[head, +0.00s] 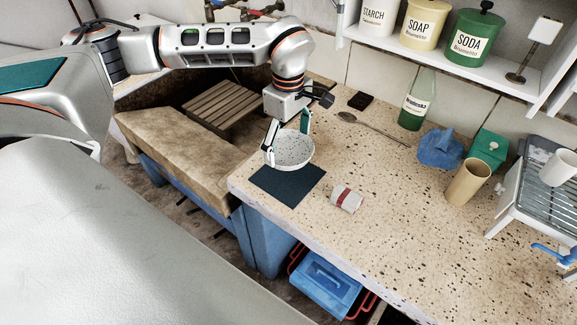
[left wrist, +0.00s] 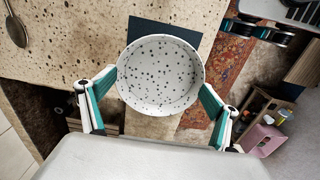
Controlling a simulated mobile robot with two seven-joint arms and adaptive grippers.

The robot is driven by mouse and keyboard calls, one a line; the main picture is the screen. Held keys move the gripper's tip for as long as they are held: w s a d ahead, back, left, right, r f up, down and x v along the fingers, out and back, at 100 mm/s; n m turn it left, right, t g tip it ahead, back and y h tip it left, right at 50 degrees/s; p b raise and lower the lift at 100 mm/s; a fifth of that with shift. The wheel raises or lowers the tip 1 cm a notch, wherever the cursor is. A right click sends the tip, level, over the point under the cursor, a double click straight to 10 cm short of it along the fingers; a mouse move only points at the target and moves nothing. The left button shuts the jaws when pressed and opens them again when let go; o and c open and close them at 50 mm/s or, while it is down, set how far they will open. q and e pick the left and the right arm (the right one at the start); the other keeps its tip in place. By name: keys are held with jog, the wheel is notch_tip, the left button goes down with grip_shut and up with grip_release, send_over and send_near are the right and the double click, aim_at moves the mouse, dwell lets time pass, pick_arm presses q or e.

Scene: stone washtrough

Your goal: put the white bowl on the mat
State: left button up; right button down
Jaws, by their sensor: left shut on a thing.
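The white bowl (head: 290,150) has dark speckles and is upright. My left gripper (head: 287,124) is shut on its rim, with a finger at either side. In the left wrist view the bowl (left wrist: 162,75) sits between the teal finger pads and looks empty. The mat (head: 286,185) is a dark blue-green square lying flat at the near left edge of the speckled counter. The bowl appears raised over the mat's far part and hides some of it. The mat also shows behind the bowl in the left wrist view (left wrist: 165,27). Part of what looks like my right gripper shows at that view's top right.
A spoon (head: 372,127), green bottle (head: 417,100), blue cloth (head: 440,150), tan cup (head: 468,182) and dish rack (head: 535,190) stand further right. The counter's front middle is clear.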

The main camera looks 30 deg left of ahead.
aim_at(288, 176)
pick_arm(q)
jog(key=shift+f, duration=4.35)
jog(key=shift+f, duration=0.15)
jog(key=o, duration=1)
jog(key=shift+o, duration=0.2)
notch_tip(288, 176, up, 12)
jog(key=shift+r, duration=0.15)
